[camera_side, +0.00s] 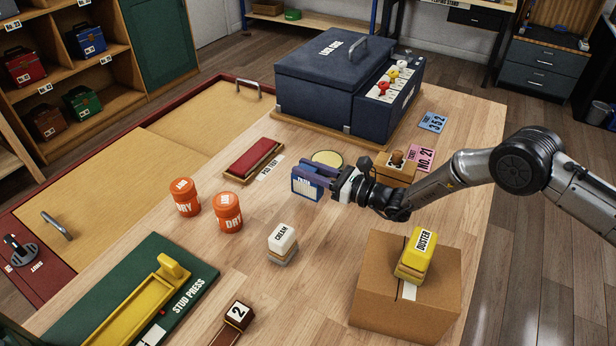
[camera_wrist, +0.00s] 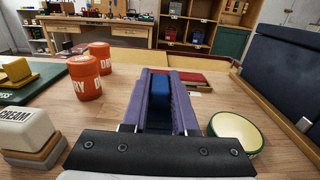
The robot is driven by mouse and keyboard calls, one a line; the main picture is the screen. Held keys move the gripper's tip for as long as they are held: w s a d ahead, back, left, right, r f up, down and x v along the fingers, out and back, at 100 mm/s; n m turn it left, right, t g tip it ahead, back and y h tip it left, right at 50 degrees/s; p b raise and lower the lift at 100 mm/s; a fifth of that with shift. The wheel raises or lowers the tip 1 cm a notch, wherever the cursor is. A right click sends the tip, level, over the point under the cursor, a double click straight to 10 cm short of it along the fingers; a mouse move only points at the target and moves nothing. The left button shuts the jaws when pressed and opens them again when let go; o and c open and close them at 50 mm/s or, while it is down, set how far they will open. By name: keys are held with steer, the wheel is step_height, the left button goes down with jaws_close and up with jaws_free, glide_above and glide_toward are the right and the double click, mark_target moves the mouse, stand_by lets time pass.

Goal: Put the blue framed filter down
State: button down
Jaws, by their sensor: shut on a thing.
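The blue framed filter (camera_side: 307,185) has a pale label on its front face and stands upright at the end of my gripper (camera_side: 318,172), over the middle of the table (camera_side: 262,290). In the wrist view the filter's blue top edge (camera_wrist: 160,87) shows between the two purple fingers of my gripper (camera_wrist: 161,95). The fingers are shut on it. Its lower edge looks close to the tabletop, but I cannot tell whether it touches. Most of its body is hidden between the fingers in the wrist view.
Two orange tubs (camera_side: 228,212) and a cream block (camera_side: 283,242) stand left and in front. A red pad (camera_side: 254,160) lies behind. A round pale-topped disc (camera_wrist: 236,131) is just right in the wrist view. The dark blue case (camera_side: 325,85) stands at the back.

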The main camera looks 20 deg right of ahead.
steer(key=shift+f, duration=1.25)
steer(key=shift+f, duration=0.15)
steer(key=c, duration=0.7)
jaws_free()
steer(key=shift+s, duration=0.1)
steer(key=shift+d, duration=0.15)
steer(key=v, duration=1.2)
steer(key=shift+r, duration=0.2)
